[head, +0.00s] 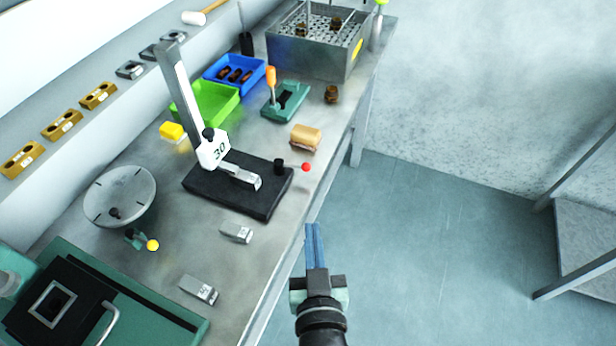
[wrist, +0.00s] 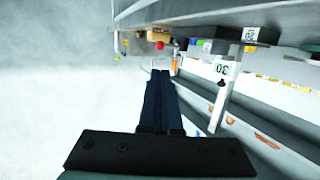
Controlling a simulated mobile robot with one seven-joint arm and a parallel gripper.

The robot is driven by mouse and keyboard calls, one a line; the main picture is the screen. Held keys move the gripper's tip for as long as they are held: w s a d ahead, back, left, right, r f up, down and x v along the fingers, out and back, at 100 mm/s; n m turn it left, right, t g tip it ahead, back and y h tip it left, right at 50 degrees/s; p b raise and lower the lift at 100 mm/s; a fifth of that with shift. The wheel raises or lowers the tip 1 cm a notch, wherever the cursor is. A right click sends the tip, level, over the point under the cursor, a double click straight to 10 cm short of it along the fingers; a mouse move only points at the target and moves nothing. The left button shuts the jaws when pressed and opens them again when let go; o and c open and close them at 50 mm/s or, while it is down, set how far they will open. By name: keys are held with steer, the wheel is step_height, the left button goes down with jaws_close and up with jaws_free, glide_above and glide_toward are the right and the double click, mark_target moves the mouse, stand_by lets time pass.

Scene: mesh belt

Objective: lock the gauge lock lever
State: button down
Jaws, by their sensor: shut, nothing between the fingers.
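The height gauge stands on a black base (head: 238,186) on the bench, with a tall pale column (head: 184,92) and a white slider marked 30 (head: 214,150). A lever with a red ball knob (head: 306,167) sticks out from a black pivot (head: 279,167) at the right of the base, toward the bench's front edge. The red knob also shows in the wrist view (wrist: 159,46). My gripper (head: 313,228) is shut and empty, past the front edge of the bench, below the knob in the head view and apart from it.
Two small metal blocks (head: 236,232) (head: 198,289) lie on the bench near the gauge. A round plate (head: 120,196) and yellow-knobbed lever (head: 152,245) are to the left. A tan block (head: 305,138) lies behind the red knob. The floor (head: 440,250) to the right is clear.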

mark_target(306, 171)
steer(key=p+x, duration=0.1)
steer(key=x, duration=1.3)
